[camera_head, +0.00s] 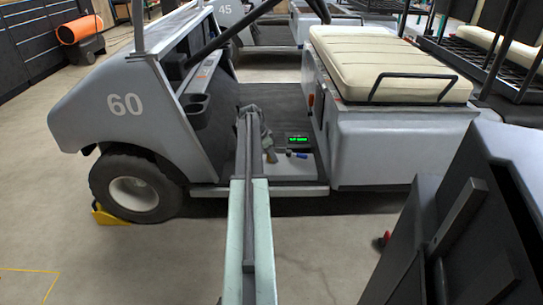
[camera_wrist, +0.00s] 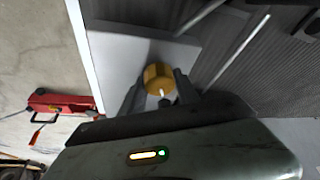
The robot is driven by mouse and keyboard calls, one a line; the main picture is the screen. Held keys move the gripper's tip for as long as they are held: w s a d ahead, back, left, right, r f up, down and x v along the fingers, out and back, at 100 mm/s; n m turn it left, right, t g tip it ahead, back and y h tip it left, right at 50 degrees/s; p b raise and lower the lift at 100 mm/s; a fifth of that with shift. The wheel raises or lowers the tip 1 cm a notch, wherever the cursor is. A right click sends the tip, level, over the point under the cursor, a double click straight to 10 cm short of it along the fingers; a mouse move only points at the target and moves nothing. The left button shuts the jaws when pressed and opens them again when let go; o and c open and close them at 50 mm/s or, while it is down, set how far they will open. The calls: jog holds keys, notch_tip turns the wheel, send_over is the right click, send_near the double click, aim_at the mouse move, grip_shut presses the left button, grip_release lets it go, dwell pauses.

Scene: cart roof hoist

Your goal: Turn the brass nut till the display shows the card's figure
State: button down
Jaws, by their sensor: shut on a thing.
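The brass nut (camera_wrist: 157,76) shows in the wrist view as a yellow, faceted piece on a pale grey plate (camera_wrist: 120,50). My gripper (camera_wrist: 161,88) is shut on it, with one dark finger on each side. In the head view my gripper (camera_head: 269,155) is at the cart floor, and the nut is not clearly seen there. The display (camera_head: 298,140) is a small dark box with green characters, right of my gripper; its figure is too small to read. I cannot make out the card in either view.
The grey cart (camera_head: 165,105) marked 60 has a cream seat (camera_head: 375,60) at right, and a yellow chock (camera_head: 108,215) sits at its front wheel. A small blue item (camera_head: 301,155) lies near the display. A red jack (camera_wrist: 62,104) stands on the floor at left.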

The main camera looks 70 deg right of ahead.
jog(key=m+y, duration=0.1)
jog(key=m, duration=0.3)
jog(key=shift+m+g+y, duration=0.3)
jog(key=shift+g+y, duration=0.1)
dwell(0.4)
jog(key=c, duration=0.9)
grip_release()
jog(key=p+v, duration=0.7)
jog(key=shift+w+r, duration=0.2)
jog(key=shift+r, duration=0.1)
